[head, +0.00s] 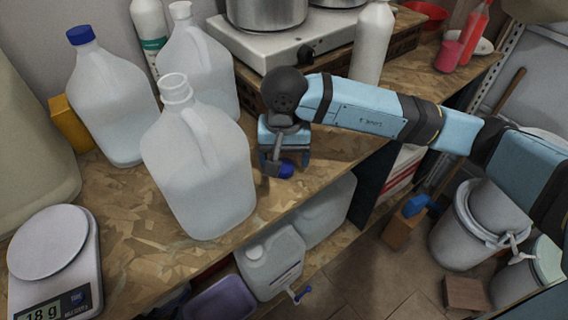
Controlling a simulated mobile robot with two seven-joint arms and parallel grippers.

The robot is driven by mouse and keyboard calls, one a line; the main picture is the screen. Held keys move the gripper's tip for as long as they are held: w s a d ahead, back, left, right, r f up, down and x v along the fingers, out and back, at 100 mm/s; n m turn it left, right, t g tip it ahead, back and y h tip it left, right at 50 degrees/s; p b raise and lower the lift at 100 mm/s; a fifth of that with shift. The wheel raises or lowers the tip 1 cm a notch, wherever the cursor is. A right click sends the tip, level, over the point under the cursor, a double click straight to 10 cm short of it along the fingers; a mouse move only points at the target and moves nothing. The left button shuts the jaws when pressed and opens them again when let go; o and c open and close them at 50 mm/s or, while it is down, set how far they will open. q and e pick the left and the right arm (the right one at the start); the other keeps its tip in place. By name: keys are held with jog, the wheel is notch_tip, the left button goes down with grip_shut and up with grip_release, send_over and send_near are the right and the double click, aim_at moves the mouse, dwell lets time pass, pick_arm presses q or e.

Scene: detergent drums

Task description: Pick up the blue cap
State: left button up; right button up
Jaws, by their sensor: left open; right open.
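A loose blue cap (287,169) is on the wooden worktop, just right of the front uncapped jug. My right gripper (283,167) points down over it, open, with its fingertips close around the cap. The fingers partly hide the cap, and I cannot tell whether they touch it. The front jug (205,185) is clear plastic with a bare neck. Another jug (112,100) at the back left wears a blue cap (80,35). My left gripper is not in view.
A third jug (198,70) stands behind the front one. A kitchen scale (50,240) is at the front left. A stove (285,55) with pots and a white bottle (371,45) stand behind my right arm. The worktop's front edge (300,207) is close to the gripper.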

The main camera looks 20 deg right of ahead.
jog(key=shift+f, duration=0.95)
jog(key=shift+c, duration=0.2)
jog(key=c, duration=0.9)
jog(key=shift+r, duration=0.1)
jog(key=shift+c, duration=0.2)
